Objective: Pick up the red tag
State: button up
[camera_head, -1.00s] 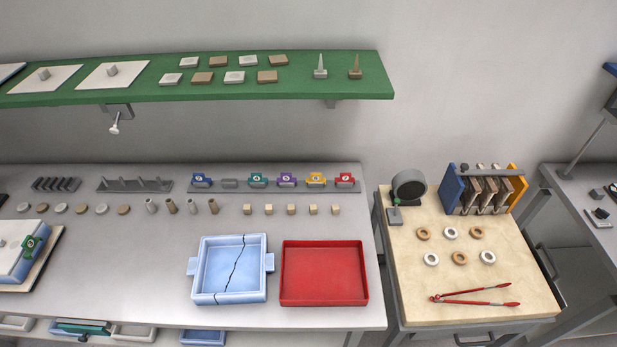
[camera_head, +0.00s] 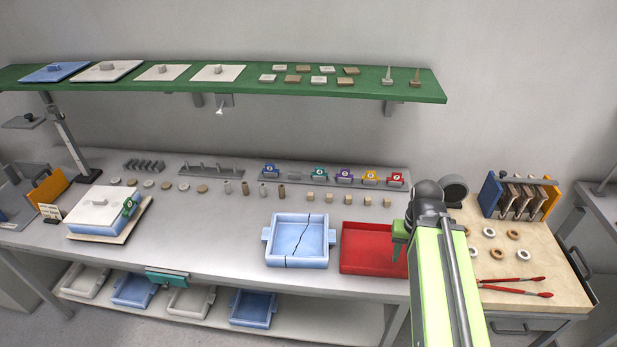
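The red tag (camera_head: 397,179) stands upright at the right end of a grey rail (camera_head: 291,180) at the back of the grey bench. To its left on the rail are a yellow tag (camera_head: 370,177), a purple tag (camera_head: 344,175), a green tag (camera_head: 319,174), and a blue tag (camera_head: 270,171) past a bare grey slot. My arm rises at the lower right. A green part at my gripper (camera_head: 399,238) shows over the red tray, in front of and below the red tag, apart from it. Its fingers are mostly hidden, so its opening is unclear.
A red tray (camera_head: 372,268) and a cracked blue tray (camera_head: 300,261) lie on the bench front. Several small beige blocks (camera_head: 348,199) stand in a row before the rail. A green shelf (camera_head: 420,93) hangs above. A side table (camera_head: 560,285) holds rings and red tongs.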

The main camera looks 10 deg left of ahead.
aim_at(395, 176)
jog(key=u, duration=0.15)
jog(key=k, duration=0.15)
jog(key=u, duration=1.3)
jog(key=i, duration=1)
jog(key=u, duration=0.35)
